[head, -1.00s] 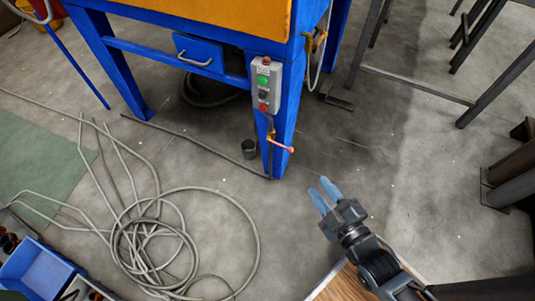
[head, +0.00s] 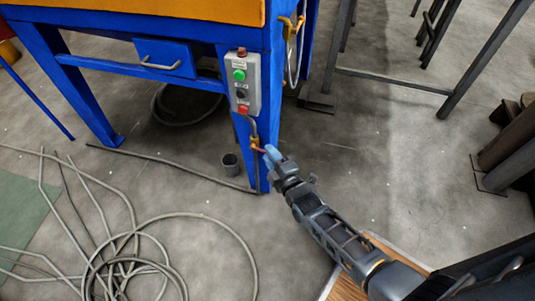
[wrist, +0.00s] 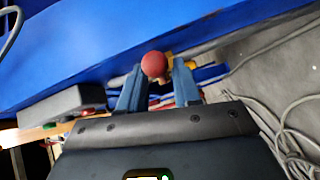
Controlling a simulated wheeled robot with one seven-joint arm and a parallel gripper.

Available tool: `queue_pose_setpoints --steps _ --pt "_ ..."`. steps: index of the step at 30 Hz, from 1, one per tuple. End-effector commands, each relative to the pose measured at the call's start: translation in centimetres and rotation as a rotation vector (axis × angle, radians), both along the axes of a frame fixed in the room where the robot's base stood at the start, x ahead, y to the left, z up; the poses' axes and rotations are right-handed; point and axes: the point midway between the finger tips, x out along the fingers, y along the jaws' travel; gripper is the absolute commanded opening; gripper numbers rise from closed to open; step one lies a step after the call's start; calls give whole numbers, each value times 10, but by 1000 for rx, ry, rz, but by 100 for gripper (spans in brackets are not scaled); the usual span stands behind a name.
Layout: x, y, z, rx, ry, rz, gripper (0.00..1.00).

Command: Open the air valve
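The air valve (head: 255,144) is a small brass-yellow fitting on the front blue leg, just below the control box. Its lever is mostly hidden behind my gripper (head: 271,155) in the head view. In the wrist view, the lever's round red knob (wrist: 154,64) shows between the two blue fingertips, with a yellow fitting behind it. My gripper looks open around the knob, with a visible gap at the right finger. I cannot tell whether either finger touches the knob.
A grey control box (head: 242,83) with green and red buttons is mounted above the valve. A small dark cup (head: 230,164) stands on the floor by the leg. A coiled grey hose (head: 130,268) lies at lower left. Dark metal stands (head: 395,82) are at the right.

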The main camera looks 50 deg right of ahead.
Motion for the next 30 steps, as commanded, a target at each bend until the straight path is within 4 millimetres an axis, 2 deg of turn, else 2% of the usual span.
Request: queue_pose_setpoints --steps 6,15,25,30 --pt "16 -7 -3 2 1 0 32" --pt "18 -8 -2 2 1 0 32" --pt "17 -8 -2 1 0 0 0" --pt "17 -8 -2 1 1 -1 0"
